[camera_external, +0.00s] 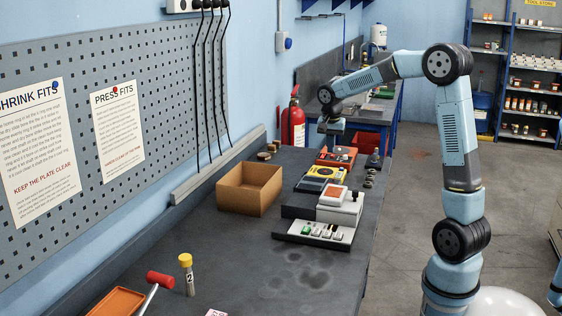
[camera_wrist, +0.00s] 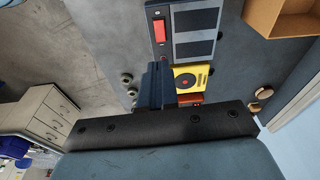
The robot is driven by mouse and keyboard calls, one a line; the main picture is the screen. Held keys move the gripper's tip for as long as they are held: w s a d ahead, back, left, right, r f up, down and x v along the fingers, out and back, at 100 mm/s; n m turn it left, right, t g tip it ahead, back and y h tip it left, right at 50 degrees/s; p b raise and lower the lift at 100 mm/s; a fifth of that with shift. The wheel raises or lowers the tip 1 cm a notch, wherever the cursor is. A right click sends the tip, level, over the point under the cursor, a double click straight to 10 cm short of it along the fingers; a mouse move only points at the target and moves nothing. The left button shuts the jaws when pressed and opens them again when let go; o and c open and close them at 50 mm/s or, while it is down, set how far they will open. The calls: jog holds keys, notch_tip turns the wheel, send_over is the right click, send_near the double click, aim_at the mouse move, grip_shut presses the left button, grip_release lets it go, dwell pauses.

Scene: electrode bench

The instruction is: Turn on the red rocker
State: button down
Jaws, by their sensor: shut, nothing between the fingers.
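In the external view my gripper (camera_external: 331,130) hangs above the far part of the bench, beyond the yellow device (camera_external: 325,173). The panel shows there as a dark box (camera_external: 311,186) in front of the yellow device, and the rocker is not clear there.
A white box with an orange-red square (camera_external: 335,195) stands nearer, behind a switch strip (camera_external: 315,233). A cardboard box (camera_external: 248,188) is to their left. A red-orange device (camera_external: 337,155) and several small knobs (camera_external: 370,176) lie near my gripper.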

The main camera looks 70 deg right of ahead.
jog(key=shift+w+d+f+m, duration=0.15)
jog(key=shift+d+f+m, duration=0.25)
jog(key=shift+d, duration=0.45)
jog(key=shift+f, duration=0.15)
jog(key=f, duration=0.4)
jog(key=d+f, duration=0.1)
jog(key=f, duration=0.4)
jog(key=d+f, duration=0.1)
jog(key=f, duration=0.3)
jog(key=shift+f, duration=0.35)
